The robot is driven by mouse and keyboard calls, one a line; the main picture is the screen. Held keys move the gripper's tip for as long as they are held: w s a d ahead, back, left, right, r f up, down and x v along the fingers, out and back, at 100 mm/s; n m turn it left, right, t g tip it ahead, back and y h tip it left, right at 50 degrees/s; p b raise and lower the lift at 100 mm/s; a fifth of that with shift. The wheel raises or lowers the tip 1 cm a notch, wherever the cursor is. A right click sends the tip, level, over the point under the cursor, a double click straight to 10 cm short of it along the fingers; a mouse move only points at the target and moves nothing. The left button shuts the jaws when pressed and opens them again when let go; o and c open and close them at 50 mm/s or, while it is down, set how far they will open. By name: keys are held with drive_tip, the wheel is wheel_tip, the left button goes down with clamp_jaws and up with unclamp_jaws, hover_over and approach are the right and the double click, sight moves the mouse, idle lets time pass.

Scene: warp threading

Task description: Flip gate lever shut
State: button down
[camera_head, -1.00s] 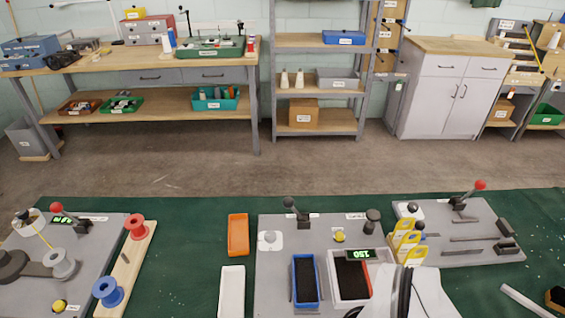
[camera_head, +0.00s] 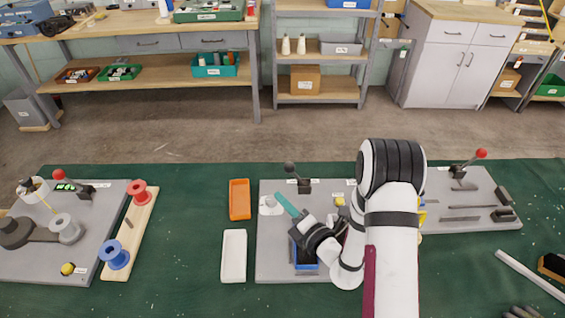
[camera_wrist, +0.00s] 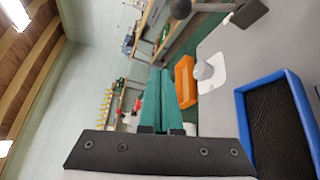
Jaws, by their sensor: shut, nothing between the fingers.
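A lever with a black ball knob (camera_head: 289,168) and a dark base block (camera_head: 304,186) stands at the back of the middle grey board. Its knob also shows at the top of the wrist view (camera_wrist: 181,8). Red-knobbed levers stand on the left board (camera_head: 58,175) and the right board (camera_head: 480,155). I cannot read which lever is labelled as the gate. My gripper (camera_head: 281,198) is over the middle board, its teal fingers pointing up and left toward the white pad, apart from the black-knobbed lever. In the wrist view the fingers (camera_wrist: 161,75) lie together, shut and empty.
A blue-rimmed tray (camera_head: 306,265) sits under my gripper, partly hidden. A grey-white knob on a white pad (camera_head: 268,209) is near the fingertips. An orange tray (camera_head: 240,200) and a white tray (camera_head: 233,257) lie left of the middle board. My arm hides the board's right part.

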sight(297, 177)
drive_tip(key=shift+w+d+f+m+h, duration=0.15)
drive_tip(key=shift+d+f+m+h, duration=0.3)
drive_tip(key=shift+d+f, duration=0.2)
drive_tip(key=shift+a, duration=0.1)
drive_tip(key=x, duration=0.9)
drive_tip(key=shift+w+a, duration=0.1)
drive_tip(key=shift+a, duration=0.05)
drive_tip(key=d, duration=0.1)
drive_tip(key=w+d+r, duration=0.1)
drive_tip(key=shift+w+d, duration=0.15)
drive_tip(key=shift+d, duration=0.25)
drive_tip(key=shift+d+r, duration=0.15)
drive_tip(key=shift+d, duration=0.2)
drive_tip(key=shift+d+r+m, duration=0.15)
drive_tip(key=shift+d+m, duration=0.1)
